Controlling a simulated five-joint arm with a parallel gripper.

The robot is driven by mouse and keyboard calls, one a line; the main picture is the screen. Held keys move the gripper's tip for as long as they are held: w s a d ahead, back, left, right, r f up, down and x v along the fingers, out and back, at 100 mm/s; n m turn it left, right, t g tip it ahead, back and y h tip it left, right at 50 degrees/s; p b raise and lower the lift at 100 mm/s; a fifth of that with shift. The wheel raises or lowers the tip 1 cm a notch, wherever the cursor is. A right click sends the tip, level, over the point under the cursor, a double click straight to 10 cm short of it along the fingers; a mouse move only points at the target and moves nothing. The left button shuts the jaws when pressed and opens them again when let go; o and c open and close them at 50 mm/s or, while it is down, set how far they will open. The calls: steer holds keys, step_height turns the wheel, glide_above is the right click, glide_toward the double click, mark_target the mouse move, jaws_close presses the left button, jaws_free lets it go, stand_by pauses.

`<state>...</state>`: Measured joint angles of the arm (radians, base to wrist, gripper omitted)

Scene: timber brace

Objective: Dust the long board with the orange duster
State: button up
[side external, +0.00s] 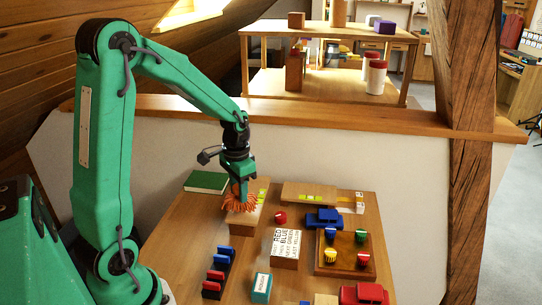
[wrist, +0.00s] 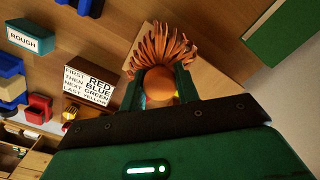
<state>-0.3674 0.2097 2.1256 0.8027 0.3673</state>
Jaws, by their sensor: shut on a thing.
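My gripper (side external: 238,180) is shut on the orange duster (side external: 240,198). The wrist view shows the duster's round knob (wrist: 160,82) between the fingers and its fanned orange strands (wrist: 162,47) beyond. The strands are low over a pale wooden board (side external: 243,221) at the table's back left; I cannot tell if they touch it. A longer, low board (side external: 310,191) with yellow-green marks lies to the right, apart from the duster.
A green book (side external: 207,181) lies left of the duster. A printed word block (side external: 286,243), a red knob (side external: 280,217), a blue toy (side external: 323,217) and a tray with several coloured knobs (side external: 340,268) stand to the right. A ROUGH block (side external: 262,288) is in front.

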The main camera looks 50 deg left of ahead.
steer(key=shift+r, duration=2.85)
